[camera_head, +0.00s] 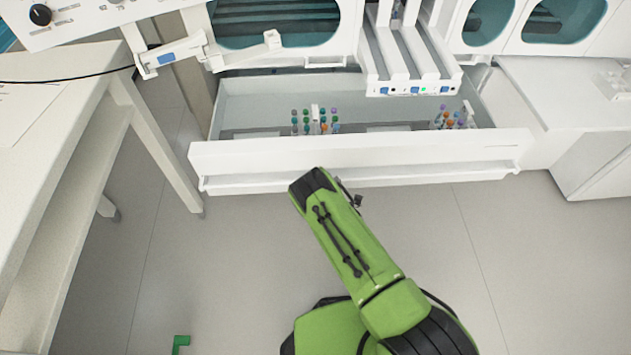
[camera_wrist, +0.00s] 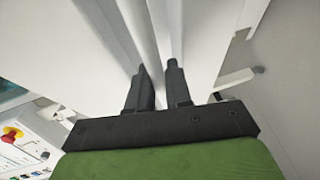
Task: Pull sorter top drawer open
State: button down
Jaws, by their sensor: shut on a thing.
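The sorter's white drawer (camera_head: 420,147) stands pulled out below the machine, and I look down into its open inside. A long handle rail (camera_head: 250,184) runs along its front. Two groups of tubes with coloured caps, the left tubes (camera_head: 315,122) and the right tubes (camera_head: 455,117), stand in it. My green arm reaches up to the middle of the rail. In the wrist view my gripper (camera_wrist: 158,70) has its two black fingers around the rail (camera_wrist: 152,40) and is shut on it. In the head view the wrist hides the fingertips.
A white table (camera_head: 70,130) stands at the left, its leg close to the drawer's left end. A white bench (camera_head: 570,95) stands at the right. A white three-lane track (camera_head: 408,50) overhangs the drawer's back. The grey floor before the drawer is mostly clear.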

dwell(0.3)
jog(key=c, duration=1.4)
grip_release()
jog(key=p+v, duration=1.3)
jog(key=v, duration=0.2)
jog(key=shift+s, duration=0.35)
jog(key=shift+d+r, duration=0.15)
